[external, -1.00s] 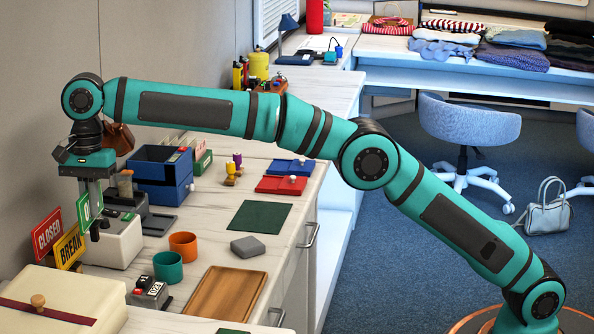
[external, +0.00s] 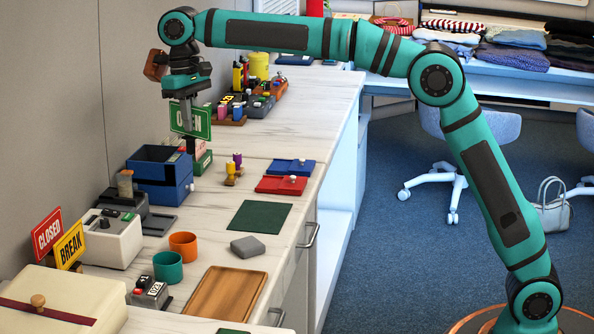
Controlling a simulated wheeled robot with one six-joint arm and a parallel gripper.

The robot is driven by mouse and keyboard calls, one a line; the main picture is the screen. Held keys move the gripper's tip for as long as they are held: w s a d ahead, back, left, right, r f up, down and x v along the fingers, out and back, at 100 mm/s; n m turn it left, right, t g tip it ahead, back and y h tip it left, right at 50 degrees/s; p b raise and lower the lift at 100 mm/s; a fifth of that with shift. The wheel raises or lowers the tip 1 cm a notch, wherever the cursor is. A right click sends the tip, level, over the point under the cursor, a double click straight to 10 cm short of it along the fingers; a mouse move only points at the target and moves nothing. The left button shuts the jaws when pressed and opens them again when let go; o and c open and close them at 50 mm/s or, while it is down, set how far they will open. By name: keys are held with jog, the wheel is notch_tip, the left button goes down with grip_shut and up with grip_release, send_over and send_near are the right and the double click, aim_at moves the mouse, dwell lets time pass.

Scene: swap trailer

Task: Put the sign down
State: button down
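A green sign (external: 199,122) with white lettering, partly hidden by the fingers, hangs in the air above the counter, above and behind the blue box. My gripper (external: 188,122) points down and is shut on the green sign near its left part. A red CLOSED sign (external: 47,235) and a yellow BREAK sign (external: 70,246) stand at the left, behind the cream box.
A blue box (external: 158,178) and a white device (external: 112,238) stand along the wall. Two cups, orange (external: 183,246) and teal (external: 168,267), stand before them. A dark green mat (external: 260,217), a grey block (external: 247,247) and a wooden tray (external: 228,294) lie nearer the front edge. The counter past the stamps is partly clear.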

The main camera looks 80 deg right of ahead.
jog(key=w+d+f+m+t, duration=0.1)
jog(key=d+f+m, duration=0.2)
jog(key=d+m, duration=1.2)
jog(key=w+d+f+m+t, duration=0.1)
jog(key=d+f+m, duration=0.35)
jog(key=d, duration=2.15)
jog(key=w+d+f+m, duration=0.1)
jog(key=d+f+m, duration=0.1)
jog(key=d+m, duration=1.4)
jog(key=shift+s+d+f+n, duration=0.1)
jog(key=shift+d+f+n, duration=0.65)
jog(key=shift+f, duration=0.85)
jog(key=shift+s+d+f+n, duration=0.1)
jog(key=shift+d+f+n, duration=0.6)
jog(key=shift+f, duration=0.85)
jog(key=shift+s+d+f+n, duration=0.1)
jog(key=shift+d+f+n, duration=0.6)
jog(key=shift+f, duration=0.9)
jog(key=shift+a+f, duration=0.1)
jog(key=c, duration=1.6)
grip_release()
